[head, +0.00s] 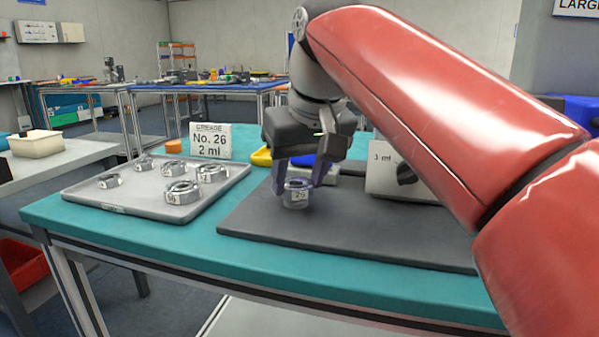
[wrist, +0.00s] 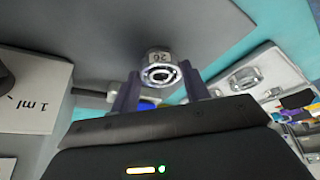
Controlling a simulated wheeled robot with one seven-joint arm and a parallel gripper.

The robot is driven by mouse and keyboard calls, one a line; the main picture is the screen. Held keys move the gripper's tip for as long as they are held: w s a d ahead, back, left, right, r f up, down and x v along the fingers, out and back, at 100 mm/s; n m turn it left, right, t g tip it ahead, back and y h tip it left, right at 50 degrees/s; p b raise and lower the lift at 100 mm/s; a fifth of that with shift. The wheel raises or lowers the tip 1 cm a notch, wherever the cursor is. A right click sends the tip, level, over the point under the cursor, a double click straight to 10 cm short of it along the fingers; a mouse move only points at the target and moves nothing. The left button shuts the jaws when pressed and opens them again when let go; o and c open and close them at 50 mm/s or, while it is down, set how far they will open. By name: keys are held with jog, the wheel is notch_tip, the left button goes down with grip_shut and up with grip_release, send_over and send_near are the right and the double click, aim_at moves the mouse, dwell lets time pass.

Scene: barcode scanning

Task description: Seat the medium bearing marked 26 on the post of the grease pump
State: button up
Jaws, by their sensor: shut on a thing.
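My gripper (head: 302,187) is shut on a silver bearing (head: 296,194) and holds it low over the dark mat. In the wrist view the same bearing (wrist: 160,68) shows between the fingertips (wrist: 160,85), with its number, 26, upside down. A pale box face marked 1 ml (wrist: 30,92) shows at the left of the wrist view. I cannot make out the post.
A grey tray (head: 135,207) at left holds several bearings. Behind it stand a card (head: 210,141) reading No. 26, 2 ml, and an orange pot (head: 173,146). A yellow bin (head: 262,156) is behind my gripper. The dark mat's front (head: 330,235) is clear.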

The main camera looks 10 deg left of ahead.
jog(key=shift+f, duration=0.35)
jog(key=o, duration=1.5)
notch_tip(320, 180, up, 3)
jog(key=p, duration=0.2)
jog(key=shift+p, duration=0.4)
jog(key=shift+r, duration=2.3)
